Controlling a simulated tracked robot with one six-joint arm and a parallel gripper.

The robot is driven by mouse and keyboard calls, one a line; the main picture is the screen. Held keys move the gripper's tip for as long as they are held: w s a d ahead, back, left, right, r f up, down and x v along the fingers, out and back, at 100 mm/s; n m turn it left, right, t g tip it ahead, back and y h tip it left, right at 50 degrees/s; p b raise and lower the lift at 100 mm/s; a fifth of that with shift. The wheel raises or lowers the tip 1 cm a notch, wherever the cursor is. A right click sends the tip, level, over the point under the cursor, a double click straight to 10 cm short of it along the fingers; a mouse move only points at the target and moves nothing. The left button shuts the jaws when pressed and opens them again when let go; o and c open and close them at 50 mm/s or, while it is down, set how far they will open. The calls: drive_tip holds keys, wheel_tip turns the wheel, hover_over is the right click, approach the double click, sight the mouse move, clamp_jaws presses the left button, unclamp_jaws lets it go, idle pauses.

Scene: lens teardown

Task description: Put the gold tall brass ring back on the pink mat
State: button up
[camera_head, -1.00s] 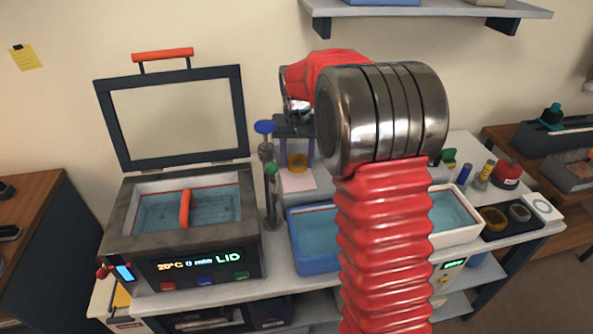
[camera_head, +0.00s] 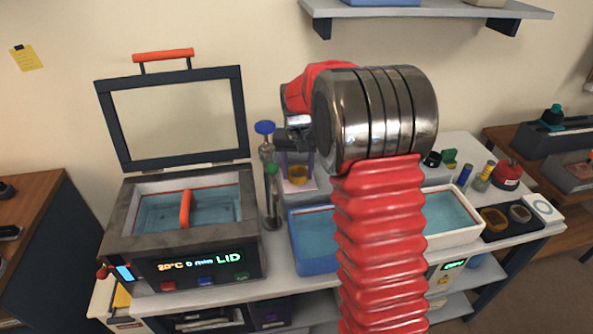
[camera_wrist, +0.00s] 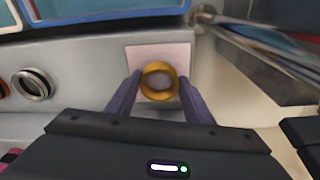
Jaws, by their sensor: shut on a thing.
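The gold brass ring (camera_wrist: 146,88) is between the two purple fingers of my gripper (camera_wrist: 160,78) in the wrist view, and my gripper is shut on it. The pink mat (camera_wrist: 140,55) lies flat behind and under the ring. In the head view the gold ring (camera_head: 298,176) is low over the pink mat (camera_head: 291,187), with my gripper (camera_head: 298,168) around it. I cannot tell whether the ring touches the mat.
A blue tub of liquid (camera_head: 318,263) stands in front of the mat, and a white tub (camera_head: 470,228) to the right. Capped cylinders (camera_head: 270,190) stand close left of my gripper. An open-lidded bath (camera_head: 240,265) is further left. A steel ring (camera_wrist: 33,85) lies left in the wrist view.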

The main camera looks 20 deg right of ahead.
sight(298, 183)
drive_tip(key=o, duration=1.1)
wheel_tip(298, 183, up, 12)
drive_tip(key=s, duration=0.1)
drive_tip(key=shift+s+a, duration=0.2)
drive_tip(key=shift+a, duration=0.1)
idle(0.4)
